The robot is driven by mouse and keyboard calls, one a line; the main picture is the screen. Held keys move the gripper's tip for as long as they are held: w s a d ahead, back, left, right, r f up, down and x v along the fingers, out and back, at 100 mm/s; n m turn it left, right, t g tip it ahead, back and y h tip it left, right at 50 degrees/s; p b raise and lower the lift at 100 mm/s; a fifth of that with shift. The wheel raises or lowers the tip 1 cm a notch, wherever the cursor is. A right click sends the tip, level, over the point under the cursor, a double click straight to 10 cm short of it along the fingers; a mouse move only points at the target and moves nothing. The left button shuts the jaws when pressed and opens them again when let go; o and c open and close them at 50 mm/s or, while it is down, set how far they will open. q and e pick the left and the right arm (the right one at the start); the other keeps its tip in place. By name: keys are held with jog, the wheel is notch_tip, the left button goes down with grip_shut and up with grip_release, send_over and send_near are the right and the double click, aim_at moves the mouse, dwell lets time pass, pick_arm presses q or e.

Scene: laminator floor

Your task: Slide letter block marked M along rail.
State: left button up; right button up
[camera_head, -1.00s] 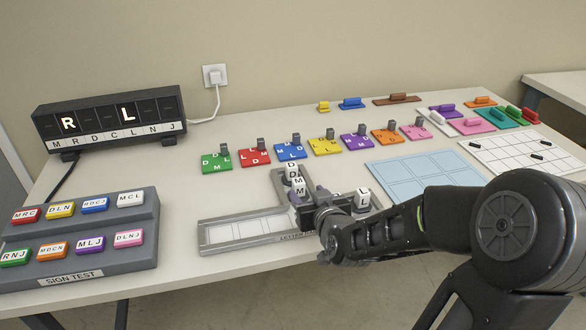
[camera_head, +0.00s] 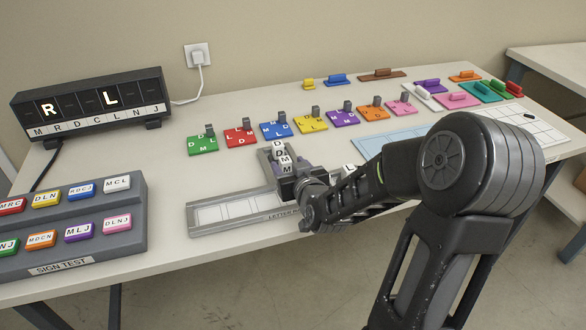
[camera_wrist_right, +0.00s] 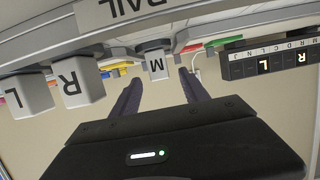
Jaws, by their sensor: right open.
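The grey letter rail (camera_head: 235,214) lies near the table's front edge, with a short branch running back from it. White letter blocks stand in a row in the branch; the nearest one, marked M (camera_head: 287,168), shows its letter. My right gripper (camera_head: 292,187) is at the near side of that block, its fingers partly hidden by the wrist. In the right wrist view, the open fingers (camera_wrist_right: 160,95) point toward the M block (camera_wrist_right: 156,66), which appears between and beyond their tips. I cannot tell whether they touch it. My left gripper is not in view.
Blocks R (camera_wrist_right: 78,82) and L (camera_wrist_right: 27,95) stand beside M in the wrist view. A black display (camera_head: 92,108) shows R and L lit. Coloured letter tiles (camera_head: 280,130) line the table behind the rail. A grey sign-test stand (camera_head: 130,235) is at left.

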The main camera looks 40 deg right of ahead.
aim_at(287, 163)
jog(key=shift+x, duration=1.95)
jog(key=shift+f, duration=0.1)
jog(key=shift+c, duration=0.3)
grip_shut()
